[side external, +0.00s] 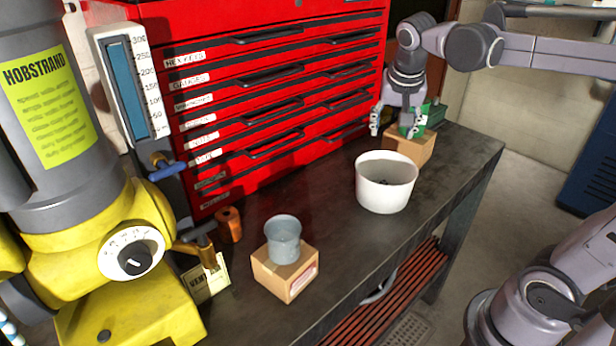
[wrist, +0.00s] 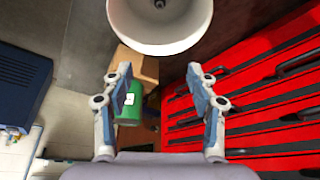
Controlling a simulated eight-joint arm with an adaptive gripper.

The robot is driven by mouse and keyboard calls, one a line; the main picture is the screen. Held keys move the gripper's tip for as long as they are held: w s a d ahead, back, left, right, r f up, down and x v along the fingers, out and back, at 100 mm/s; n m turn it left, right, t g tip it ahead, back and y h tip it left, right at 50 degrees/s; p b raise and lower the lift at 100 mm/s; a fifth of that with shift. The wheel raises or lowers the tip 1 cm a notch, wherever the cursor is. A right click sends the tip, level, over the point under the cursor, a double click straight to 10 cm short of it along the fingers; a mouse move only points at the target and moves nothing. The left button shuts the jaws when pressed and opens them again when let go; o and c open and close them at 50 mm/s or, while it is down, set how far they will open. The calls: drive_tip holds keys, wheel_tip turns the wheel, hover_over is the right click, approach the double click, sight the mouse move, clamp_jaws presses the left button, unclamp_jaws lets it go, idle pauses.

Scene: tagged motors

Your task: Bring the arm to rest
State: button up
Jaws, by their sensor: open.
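My gripper (side external: 398,125) is above the far right end of the dark workbench (side external: 340,245), in front of the red tool chest. It is open, with nothing between its fingers. In the wrist view my gripper (wrist: 162,88) shows both fingers spread apart. A green can (wrist: 130,104) stands on a cardboard box (wrist: 146,68) beside the left finger in that view. In the side view the green can (side external: 409,128) is partly hidden by my gripper, on the box (side external: 412,150). I cannot tell whether a finger touches the can.
A white bucket (side external: 386,183) with small dark contents stands on the bench near my gripper. A grey pot (side external: 283,240) sits on another cardboard box (side external: 284,274) nearer the front. The red tool chest (side external: 250,50) lines the back. A yellow machine (side external: 130,275) stands at left.

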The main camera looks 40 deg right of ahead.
wheel_tip(320, 180, up, 6)
drive_tip(key=d, duration=0.1)
drive_tip(key=shift+w+d, duration=0.2)
drive_tip(key=shift+d, duration=0.2)
